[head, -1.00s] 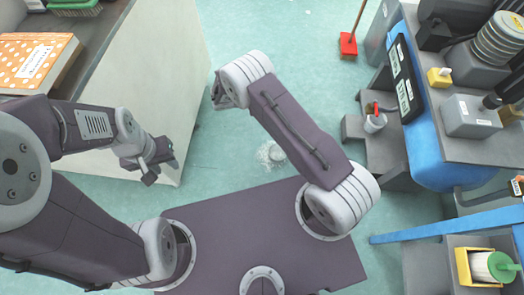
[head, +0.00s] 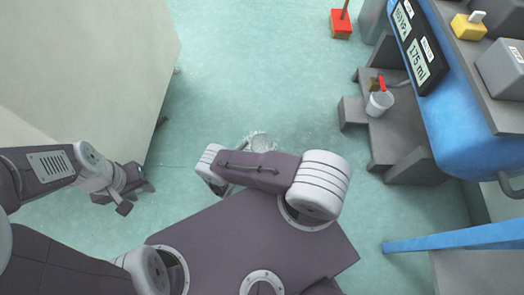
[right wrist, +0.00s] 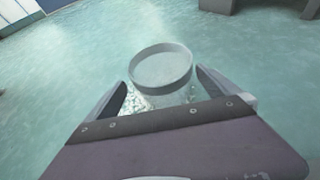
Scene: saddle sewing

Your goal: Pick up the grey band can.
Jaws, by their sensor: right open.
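A round, pale grey can (head: 263,142) stands on the green floor in the head view, just beyond my right forearm. White specks lie around it. In the right wrist view the can (right wrist: 162,66) shows its round top and a grey band round its upper edge; its lower part is blurred. My right gripper (right wrist: 161,88) is open, with one finger on each side of the can's near part and gaps between. In the head view my right arm mostly hides that gripper. My left gripper (head: 135,198) hangs at the left, away from the can; its jaw gap is unclear.
A white cabinet (head: 80,65) stands at the left. At the right are grey steps (head: 395,130) with a white bucket (head: 379,104), a blue machine (head: 455,125) and a blue bar (head: 455,238). A red dustpan (head: 341,24) lies farther back. Mid floor is mostly clear.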

